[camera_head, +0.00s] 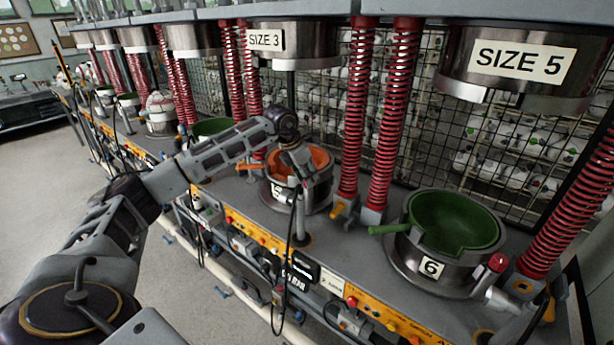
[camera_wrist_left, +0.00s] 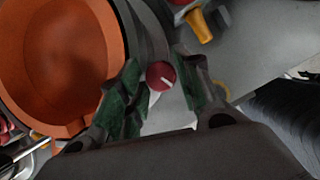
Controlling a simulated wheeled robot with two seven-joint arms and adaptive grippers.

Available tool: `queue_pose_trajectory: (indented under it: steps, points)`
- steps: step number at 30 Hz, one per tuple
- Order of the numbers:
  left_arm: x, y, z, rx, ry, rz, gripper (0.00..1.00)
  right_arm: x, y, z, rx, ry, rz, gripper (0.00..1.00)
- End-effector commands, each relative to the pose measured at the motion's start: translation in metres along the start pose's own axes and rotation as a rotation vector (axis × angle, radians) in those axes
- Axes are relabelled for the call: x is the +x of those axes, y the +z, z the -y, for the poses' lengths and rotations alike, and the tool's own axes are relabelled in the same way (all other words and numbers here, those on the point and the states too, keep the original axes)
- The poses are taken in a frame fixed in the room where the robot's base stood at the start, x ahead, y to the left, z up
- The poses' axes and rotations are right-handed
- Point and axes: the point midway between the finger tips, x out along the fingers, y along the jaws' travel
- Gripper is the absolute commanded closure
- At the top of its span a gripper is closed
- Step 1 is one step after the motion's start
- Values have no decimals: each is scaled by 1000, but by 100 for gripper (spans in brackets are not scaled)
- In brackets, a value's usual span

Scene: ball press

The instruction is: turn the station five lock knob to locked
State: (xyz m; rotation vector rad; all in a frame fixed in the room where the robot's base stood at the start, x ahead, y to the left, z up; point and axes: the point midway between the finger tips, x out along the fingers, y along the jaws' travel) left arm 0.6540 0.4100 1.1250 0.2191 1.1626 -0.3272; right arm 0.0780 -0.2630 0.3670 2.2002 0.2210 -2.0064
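In the head view, an orange bowl (camera_head: 318,160) sits in a metal ring; its number label (camera_head: 277,190) is partly hidden by my gripper. My left gripper (camera_head: 300,172) is over the front of this station. In the left wrist view, a round red knob (camera_wrist_left: 160,76) with a white mark pointing to the lower right lies between the open, green-padded fingertips of my left gripper (camera_wrist_left: 155,62). I cannot tell whether the fingers touch it. The orange bowl (camera_wrist_left: 65,60) fills the left. This knob is hidden in the head view. My right gripper is not in view.
A green bowl (camera_head: 455,219) labelled 6 stands to the right, with its own red knob (camera_head: 497,262). Red springs (camera_head: 354,110) rise behind the orange bowl's station. Presses marked SIZE 3 (camera_head: 292,45) and SIZE 5 (camera_head: 520,65) hang above. A yellow control strip (camera_head: 255,232) runs along the bench front.

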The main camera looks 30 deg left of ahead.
Motion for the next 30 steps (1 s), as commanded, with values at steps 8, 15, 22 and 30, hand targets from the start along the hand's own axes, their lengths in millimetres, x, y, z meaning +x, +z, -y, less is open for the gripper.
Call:
queue_pose_trajectory:
  steps: [8, 15, 22, 30]
  points:
    - [0, 0, 0, -1, 0, -1, 49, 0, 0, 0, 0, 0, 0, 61]
    - [0, -1, 0, -1, 0, -1, 49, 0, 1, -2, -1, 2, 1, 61]
    - [-12, 0, 0, 0, 1, 0, 49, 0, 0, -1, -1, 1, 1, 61]
    - [-41, 0, 0, 0, 1, 2, 49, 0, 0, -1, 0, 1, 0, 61]
